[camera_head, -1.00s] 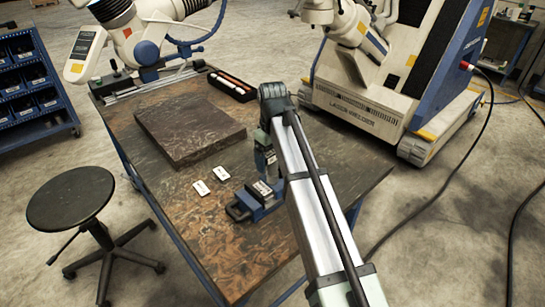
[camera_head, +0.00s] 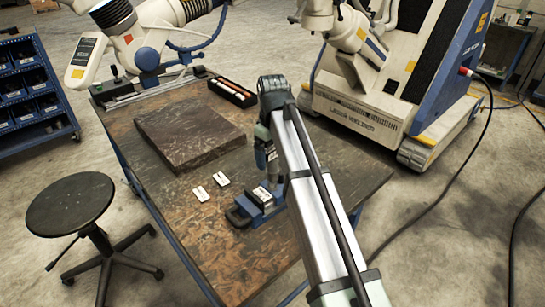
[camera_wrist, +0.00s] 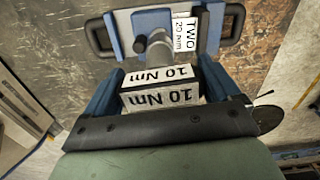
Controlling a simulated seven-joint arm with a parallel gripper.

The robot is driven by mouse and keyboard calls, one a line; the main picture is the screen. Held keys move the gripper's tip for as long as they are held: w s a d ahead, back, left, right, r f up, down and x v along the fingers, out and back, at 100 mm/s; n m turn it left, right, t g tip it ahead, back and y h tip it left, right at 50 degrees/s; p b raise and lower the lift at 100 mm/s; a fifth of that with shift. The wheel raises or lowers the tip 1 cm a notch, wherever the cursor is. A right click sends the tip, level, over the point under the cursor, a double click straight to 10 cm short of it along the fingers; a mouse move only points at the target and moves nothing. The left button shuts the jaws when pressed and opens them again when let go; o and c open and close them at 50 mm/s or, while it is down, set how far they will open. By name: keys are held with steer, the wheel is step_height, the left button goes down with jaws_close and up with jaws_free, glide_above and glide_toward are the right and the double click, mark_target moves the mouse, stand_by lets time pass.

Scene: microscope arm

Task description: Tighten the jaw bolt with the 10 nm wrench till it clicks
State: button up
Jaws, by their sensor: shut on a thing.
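My gripper (camera_wrist: 160,84) has its blue fingers shut on a block labelled "10 Nm" (camera_wrist: 160,97), the wrench's marked part. A grey round shaft (camera_wrist: 155,48) runs from the block toward the fixture. In the head view my gripper (camera_head: 268,172) is low over this blue fixture (camera_head: 250,208) on the table. The jaw bolt and the shaft's far end cannot be made out.
Two white cards (camera_head: 200,193) lie left of the fixture on the worn table (camera_head: 215,235). A stool (camera_head: 70,203) stands left, a laser welder (camera_head: 365,115) behind right.

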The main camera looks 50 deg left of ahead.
steer(key=shift+r, duration=1.25)
